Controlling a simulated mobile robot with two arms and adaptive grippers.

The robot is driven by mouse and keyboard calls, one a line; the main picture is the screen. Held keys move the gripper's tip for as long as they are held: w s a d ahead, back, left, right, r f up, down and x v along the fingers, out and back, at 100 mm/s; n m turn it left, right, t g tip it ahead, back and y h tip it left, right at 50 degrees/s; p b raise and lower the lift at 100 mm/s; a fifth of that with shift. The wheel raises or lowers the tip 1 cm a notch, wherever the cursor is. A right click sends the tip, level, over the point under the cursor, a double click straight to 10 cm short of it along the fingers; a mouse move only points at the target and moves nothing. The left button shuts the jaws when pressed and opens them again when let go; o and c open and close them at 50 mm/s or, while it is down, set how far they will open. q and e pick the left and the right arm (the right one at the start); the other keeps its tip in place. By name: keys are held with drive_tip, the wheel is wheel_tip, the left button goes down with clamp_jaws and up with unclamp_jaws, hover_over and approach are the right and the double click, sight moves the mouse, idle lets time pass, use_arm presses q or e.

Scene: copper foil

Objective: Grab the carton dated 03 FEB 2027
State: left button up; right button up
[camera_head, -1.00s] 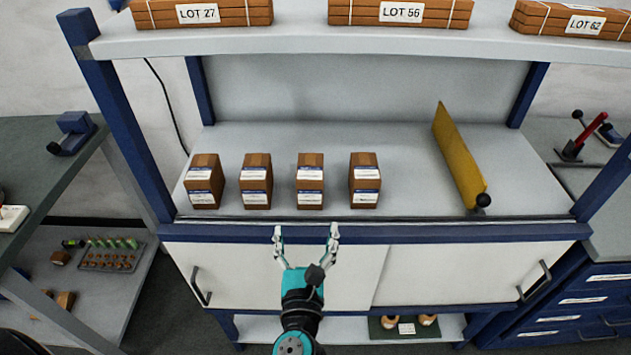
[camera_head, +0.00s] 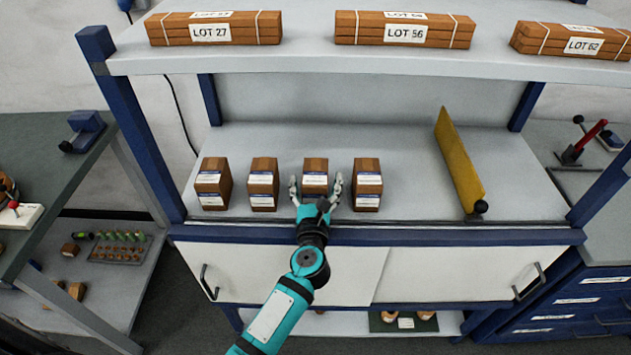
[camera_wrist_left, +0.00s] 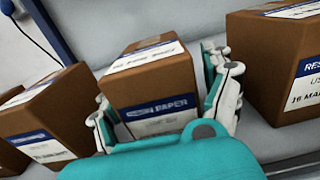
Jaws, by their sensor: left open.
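Several brown cartons with white and blue labels stand in a row on the grey shelf: the leftmost carton (camera_head: 213,184), the second carton (camera_head: 263,184), the third carton (camera_head: 315,172) and the rightmost carton (camera_head: 367,184). The dates on them are too small to read. My left gripper (camera_head: 315,186) is open, with one finger on each side of the third carton. In the left wrist view this carton (camera_wrist_left: 150,85) sits between the fingers, its label partly hidden by my gripper. My right gripper is not in view.
A yellow divider plate (camera_head: 459,160) stands at the right of the shelf (camera_head: 410,145). The upper shelf (camera_head: 300,62) overhangs the back and carries bundles marked LOT 27, LOT 56 and LOT 62. Neighbouring cartons stand close on both sides of my fingers.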

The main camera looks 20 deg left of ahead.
use_arm(q)
drive_tip(key=shift+w+a, duration=0.15)
drive_tip(key=shift+w, duration=0.2)
drive_tip(key=shift+s, duration=0.1)
drive_tip(key=shift+c, duration=0.6)
drive_tip(key=c, duration=1.4)
drive_tip(key=shift+r, duration=0.15)
